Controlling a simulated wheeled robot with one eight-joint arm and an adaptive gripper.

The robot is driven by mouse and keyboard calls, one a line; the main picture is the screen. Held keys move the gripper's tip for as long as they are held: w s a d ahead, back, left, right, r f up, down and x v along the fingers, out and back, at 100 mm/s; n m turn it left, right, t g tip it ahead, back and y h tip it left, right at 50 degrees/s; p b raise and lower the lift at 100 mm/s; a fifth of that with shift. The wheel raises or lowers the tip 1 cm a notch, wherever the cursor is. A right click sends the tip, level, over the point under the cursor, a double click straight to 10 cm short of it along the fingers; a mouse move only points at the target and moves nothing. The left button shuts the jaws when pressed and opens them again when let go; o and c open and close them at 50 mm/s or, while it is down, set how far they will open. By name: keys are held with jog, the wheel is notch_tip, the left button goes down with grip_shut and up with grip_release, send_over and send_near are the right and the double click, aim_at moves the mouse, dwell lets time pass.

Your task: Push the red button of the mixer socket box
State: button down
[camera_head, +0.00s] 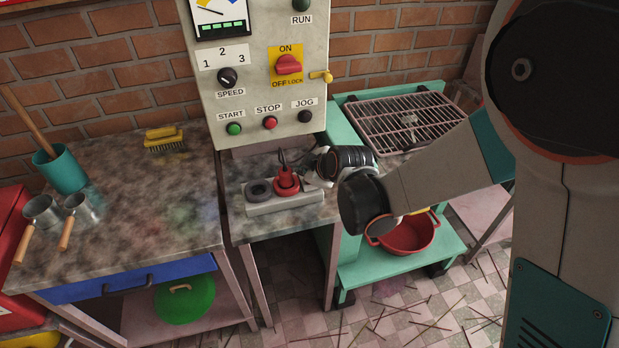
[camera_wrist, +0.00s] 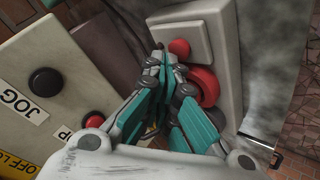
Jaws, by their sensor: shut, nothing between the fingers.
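The mixer socket box (camera_head: 270,207) is a low pale-grey block on the small table below the control panel. It also shows in the wrist view (camera_wrist: 226,30). A red plug (camera_head: 286,182) stands in one of its sockets, and its round red body shows in the wrist view (camera_wrist: 207,86). The box's small red button (camera_wrist: 179,47) shows near the box's end in the wrist view; my gripper hides it in the head view. My gripper (camera_wrist: 164,62) is shut and empty. Its fingertips are very close to the button; I cannot tell whether they touch it.
The control panel (camera_head: 252,75) stands behind the box, with its own red STOP button (camera_head: 270,122), green START button (camera_head: 234,128) and black JOG button (camera_head: 305,116). A teal rack with a metal grate (camera_head: 405,120) and red pot (camera_head: 408,238) stands right. A workbench (camera_head: 120,215) stands left.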

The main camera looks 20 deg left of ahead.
jog(key=shift+r, duration=0.1)
jog(key=shift+r+p, duration=2)
jog(key=shift+r, duration=0.9)
